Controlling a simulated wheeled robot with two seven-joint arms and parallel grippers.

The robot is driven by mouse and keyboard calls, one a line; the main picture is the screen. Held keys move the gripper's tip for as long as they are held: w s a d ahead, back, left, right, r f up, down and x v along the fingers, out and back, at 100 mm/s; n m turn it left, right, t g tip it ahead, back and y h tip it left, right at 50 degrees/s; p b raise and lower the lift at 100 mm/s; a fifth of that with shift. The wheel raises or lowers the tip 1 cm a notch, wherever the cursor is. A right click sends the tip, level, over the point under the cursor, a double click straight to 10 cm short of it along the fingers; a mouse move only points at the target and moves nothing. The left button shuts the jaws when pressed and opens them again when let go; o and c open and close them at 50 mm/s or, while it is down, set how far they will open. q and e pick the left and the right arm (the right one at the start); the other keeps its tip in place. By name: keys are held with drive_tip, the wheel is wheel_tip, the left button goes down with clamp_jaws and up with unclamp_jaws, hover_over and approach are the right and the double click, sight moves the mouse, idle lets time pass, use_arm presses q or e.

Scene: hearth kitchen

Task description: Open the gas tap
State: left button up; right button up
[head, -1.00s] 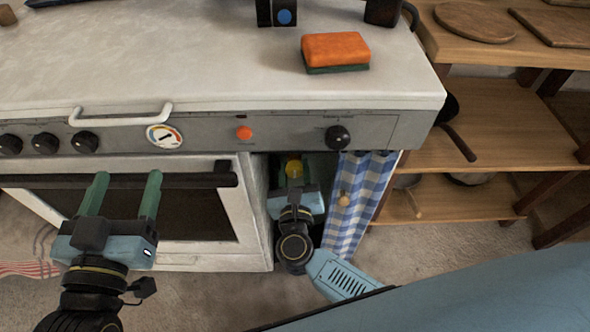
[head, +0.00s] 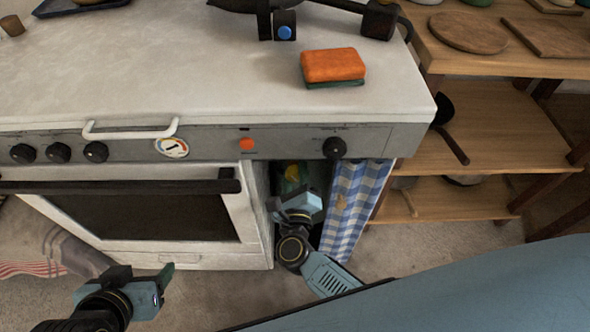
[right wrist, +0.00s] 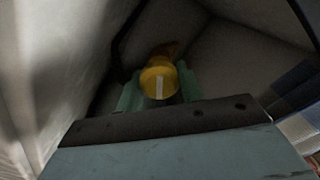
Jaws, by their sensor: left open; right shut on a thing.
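The green fingers of my right gripper (right wrist: 158,92) are shut on the knob, one on each side. My left gripper (head: 168,278) is open and empty, low in front of the oven at the lower left.
A blue checked curtain (head: 352,210) hangs just right of the recess. The oven door (head: 140,218) is closed to its left, under the stove top with an orange sponge (head: 333,66). Wooden shelves (head: 480,130) stand at the right. A striped towel (head: 50,255) is at the lower left.

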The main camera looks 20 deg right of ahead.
use_arm(q)
drive_tip(key=s+a+f+g+y+p, duration=0.1)
drive_tip(key=s+a+f+g, duration=0.2)
drive_tip(key=s, duration=0.4)
use_arm(e)
drive_tip(key=n, duration=0.3)
drive_tip(key=shift+r, duration=0.1)
drive_tip(key=n+p, duration=0.3)
drive_tip(key=n, duration=0.3)
use_arm(q)
wheel_tip(320, 180, down, 10)
drive_tip(key=w+a+g+y+p, duration=0.1)
drive_tip(key=a+g, duration=0.1)
drive_tip(key=shift+a, duration=0.4)
use_arm(e)
drive_tip(key=shift+n, duration=1.5)
drive_tip(key=o, duration=1)
